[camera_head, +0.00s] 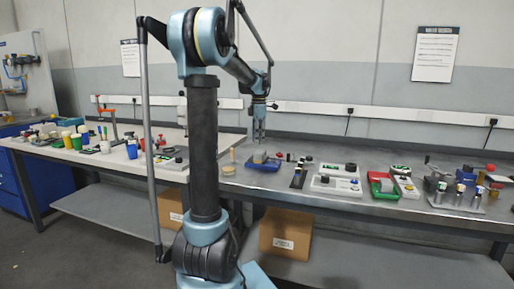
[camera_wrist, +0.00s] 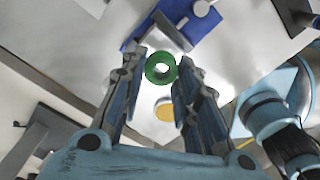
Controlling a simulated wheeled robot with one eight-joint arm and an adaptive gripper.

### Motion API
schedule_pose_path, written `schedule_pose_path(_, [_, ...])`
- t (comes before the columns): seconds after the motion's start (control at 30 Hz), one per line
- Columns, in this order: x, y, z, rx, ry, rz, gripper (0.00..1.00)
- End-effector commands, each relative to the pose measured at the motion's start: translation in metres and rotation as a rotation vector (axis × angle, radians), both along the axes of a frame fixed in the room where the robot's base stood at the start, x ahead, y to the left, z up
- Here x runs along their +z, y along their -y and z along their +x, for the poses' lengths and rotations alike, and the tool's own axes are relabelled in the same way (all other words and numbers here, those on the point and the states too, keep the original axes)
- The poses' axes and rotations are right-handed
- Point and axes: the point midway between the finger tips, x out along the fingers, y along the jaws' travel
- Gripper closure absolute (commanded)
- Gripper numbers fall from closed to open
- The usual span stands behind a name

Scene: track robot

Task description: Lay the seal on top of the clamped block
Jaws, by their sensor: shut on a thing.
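My gripper (camera_head: 259,138) points down over the metal bench in the head view. In the wrist view its fingers are closed on a green ring, the seal (camera_wrist: 150,72), held at the fingertips. Beyond the seal in the wrist view is a blue clamp (camera_wrist: 205,25) with a pale grey block (camera_wrist: 168,32) in it. In the head view the grey block (camera_head: 260,156) is just below my gripper, with a visible gap. The seal is too small to make out in the head view.
A yellow round thing (camera_wrist: 165,109) lies near the clamp. On the bench to the right are a dark rack (camera_head: 299,174), a white box with knobs (camera_head: 336,180) and a red-green tray (camera_head: 383,186). A pale bench (camera_head: 80,158) with cups stands at left.

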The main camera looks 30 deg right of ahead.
Motion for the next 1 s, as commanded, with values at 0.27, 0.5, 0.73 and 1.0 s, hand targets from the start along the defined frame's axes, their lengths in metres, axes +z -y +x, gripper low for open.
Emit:
schedule_pose_path(0.27, [-0.034, -0.001, 0.001, 0.002, 0.0, 0.0, 0.83])
schedule_pose_path(0.5, [-0.039, -0.002, 0.002, 0.003, 0.0, 0.0, 0.83])
schedule_pose_path(0.73, [-0.041, -0.003, 0.002, 0.004, 0.0, 0.0, 0.6])
schedule_pose_path(1.0, [-0.041, -0.003, 0.002, 0.004, 0.0, 0.0, 0.51])
